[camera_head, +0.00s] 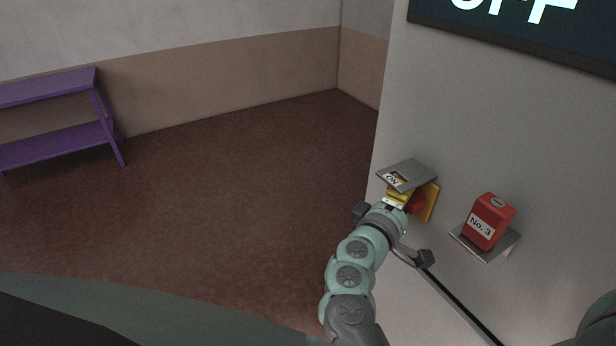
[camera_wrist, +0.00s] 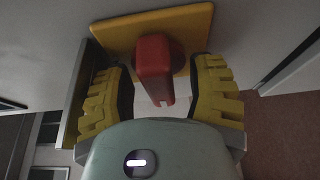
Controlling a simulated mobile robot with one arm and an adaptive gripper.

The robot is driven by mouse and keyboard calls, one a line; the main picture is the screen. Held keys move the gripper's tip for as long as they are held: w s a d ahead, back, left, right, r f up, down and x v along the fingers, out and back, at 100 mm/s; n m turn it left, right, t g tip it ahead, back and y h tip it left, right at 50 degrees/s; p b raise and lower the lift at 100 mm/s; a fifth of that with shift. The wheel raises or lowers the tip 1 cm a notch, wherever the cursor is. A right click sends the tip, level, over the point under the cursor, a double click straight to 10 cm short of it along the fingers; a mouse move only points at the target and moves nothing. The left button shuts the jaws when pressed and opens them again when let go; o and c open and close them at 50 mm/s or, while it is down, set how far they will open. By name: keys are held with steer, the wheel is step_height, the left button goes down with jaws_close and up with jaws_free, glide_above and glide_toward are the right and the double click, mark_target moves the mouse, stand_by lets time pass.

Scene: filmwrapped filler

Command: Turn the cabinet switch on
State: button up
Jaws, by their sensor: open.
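The cabinet switch is a red handle (camera_head: 417,203) on a yellow plate (camera_head: 431,203), fixed to the pale cabinet face (camera_head: 440,110). A grey plate marked "ON" (camera_head: 405,174) juts out just above it. My gripper (camera_head: 398,199) is at the switch and hides part of it. In the wrist view my gripper (camera_wrist: 163,78) is open, with a ridged yellow finger on each side of the red handle (camera_wrist: 155,70). Gaps show between the handle and both fingers. The yellow plate (camera_wrist: 120,32) lies beyond the fingertips.
A dark sign (camera_head: 590,50), partly cut off, reads "OFF" above. A purple shelf unit (camera_head: 60,85) stands far left. The brown floor (camera_head: 240,160) is clear.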

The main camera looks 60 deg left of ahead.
steer(key=shift+o, duration=0.2)
steer(key=shift+w, duration=0.1)
jaws_close()
stand_by(0.4)
